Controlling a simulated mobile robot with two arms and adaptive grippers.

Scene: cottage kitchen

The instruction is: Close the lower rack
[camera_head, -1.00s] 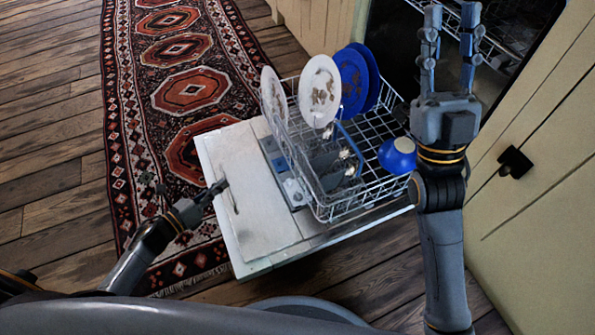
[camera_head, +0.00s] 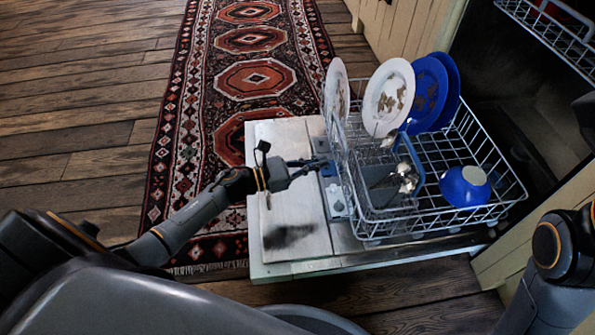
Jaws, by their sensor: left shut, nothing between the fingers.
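The lower rack (camera_head: 470,212) is a grey wire basket pulled out over the open dishwasher door (camera_head: 290,225). It holds two white plates with brown stains, two blue plates, a blue bowl (camera_head: 463,186) and a cutlery basket (camera_head: 388,190). My left gripper (camera_head: 318,163) is shut and empty, low over the door, with its fingertips at the rack's left side by the cutlery basket. I cannot tell whether they touch the rack. My right arm (camera_head: 556,245) shows at the right edge; its gripper is out of the picture.
The dark dishwasher opening (camera_head: 520,95) is right of the rack, with the upper rack (camera_head: 560,35) partly showing above. A patterned rug (camera_head: 200,130) lies left of the door on the wooden floor (camera_head: 85,110). Cream cabinets flank the dishwasher.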

